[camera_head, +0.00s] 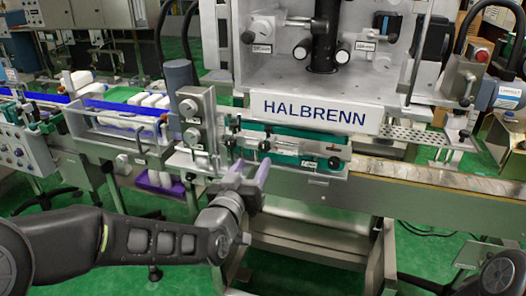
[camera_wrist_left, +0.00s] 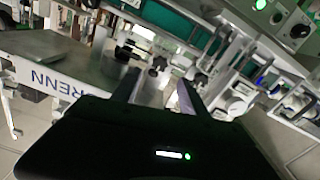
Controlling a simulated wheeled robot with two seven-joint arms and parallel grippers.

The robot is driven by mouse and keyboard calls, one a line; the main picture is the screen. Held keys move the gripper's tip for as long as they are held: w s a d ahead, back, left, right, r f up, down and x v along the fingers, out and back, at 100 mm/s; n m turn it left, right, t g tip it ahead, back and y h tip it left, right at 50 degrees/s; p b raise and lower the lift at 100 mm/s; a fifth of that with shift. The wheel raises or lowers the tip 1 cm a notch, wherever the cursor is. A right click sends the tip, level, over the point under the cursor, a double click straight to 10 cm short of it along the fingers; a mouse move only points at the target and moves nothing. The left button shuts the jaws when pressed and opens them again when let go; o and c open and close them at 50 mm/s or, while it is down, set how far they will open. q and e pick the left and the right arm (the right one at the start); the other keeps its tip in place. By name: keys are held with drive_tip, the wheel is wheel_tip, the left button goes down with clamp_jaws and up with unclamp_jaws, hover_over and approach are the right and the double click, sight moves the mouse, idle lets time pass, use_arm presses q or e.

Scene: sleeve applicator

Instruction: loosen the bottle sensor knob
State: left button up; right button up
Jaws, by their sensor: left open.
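My left gripper (camera_head: 250,170) is open and empty, its two fingers pointing at the front of the machine's guide rail. Small black knobs sit just beyond the fingertips, one at the right finger (camera_head: 265,146) and another further left (camera_head: 231,145). In the left wrist view, the open fingers of my left gripper (camera_wrist_left: 157,88) frame a dark knob (camera_wrist_left: 158,65), with a gap between them and it. The small labels here are too small to read, so I cannot tell which knob is the bottle sensor's. My right gripper is out of view.
The large HALBRENN housing (camera_head: 315,113) overhangs the rail on the right. A grey block with round metal knobs (camera_head: 194,120) stands just left of the gripper. A conveyor with white bottles (camera_head: 150,100) runs at the left.

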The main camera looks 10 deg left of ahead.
sight(263, 148)
use_arm(q)
drive_tip(key=shift+w+d, duration=0.15)
drive_tip(key=shift+w, duration=1.85)
drive_tip(key=shift+w+d, duration=0.15)
drive_tip(key=shift+w, duration=1.8)
clamp_jaws()
